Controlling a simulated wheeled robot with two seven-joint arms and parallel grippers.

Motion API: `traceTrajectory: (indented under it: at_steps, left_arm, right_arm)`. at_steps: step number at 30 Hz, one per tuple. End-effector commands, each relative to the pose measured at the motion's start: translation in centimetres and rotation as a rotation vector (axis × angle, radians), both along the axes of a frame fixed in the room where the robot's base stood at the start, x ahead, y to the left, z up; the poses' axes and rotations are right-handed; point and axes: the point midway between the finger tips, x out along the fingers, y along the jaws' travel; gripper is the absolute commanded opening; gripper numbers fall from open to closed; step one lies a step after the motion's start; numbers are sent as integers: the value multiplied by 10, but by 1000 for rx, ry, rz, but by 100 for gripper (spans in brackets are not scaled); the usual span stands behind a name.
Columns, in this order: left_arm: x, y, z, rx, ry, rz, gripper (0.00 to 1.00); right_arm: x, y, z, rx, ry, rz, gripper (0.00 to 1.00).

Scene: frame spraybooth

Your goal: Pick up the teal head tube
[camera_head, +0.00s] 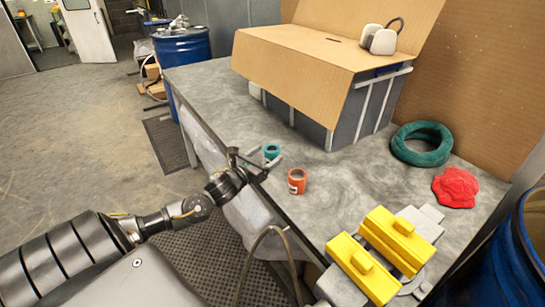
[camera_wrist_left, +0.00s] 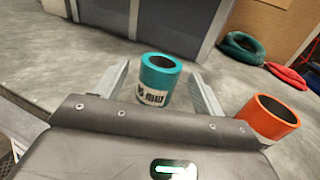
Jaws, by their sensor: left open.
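The teal head tube (camera_head: 271,151) is a short upright ring with a white printed label, standing on the grey worktable near its left edge. It also shows in the left wrist view (camera_wrist_left: 159,76), between the two fingers. My left gripper (camera_head: 262,160) is open around the tube, with one finger on each side and gaps to both; I cannot tell whether the fingers reach past it. My right gripper is not in view.
An orange tube (camera_head: 297,181) stands close to the right of my left gripper. A grey bin with cardboard (camera_head: 300,75) stands behind. A green coil (camera_head: 421,144), a red cloth (camera_head: 455,187) and yellow blocks (camera_head: 380,255) lie to the right. Bare tabletop (camera_head: 350,180) lies between.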

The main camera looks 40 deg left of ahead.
Motion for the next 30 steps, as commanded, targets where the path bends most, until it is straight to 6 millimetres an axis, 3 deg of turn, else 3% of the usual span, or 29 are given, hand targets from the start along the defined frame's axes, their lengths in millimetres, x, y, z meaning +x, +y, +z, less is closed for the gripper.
traceTrajectory:
  at_steps: [4,12,20,30]
  left_arm:
    - [16,0,2,-2,-4,1,70]
    - [51,0,1,-2,-2,-1,70]
    - [54,0,0,-1,0,-1,70]
    - [54,0,0,-1,0,-2,28]
  right_arm:
    - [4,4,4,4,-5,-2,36]
    - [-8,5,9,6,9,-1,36]
    - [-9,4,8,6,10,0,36]
    - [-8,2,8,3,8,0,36]
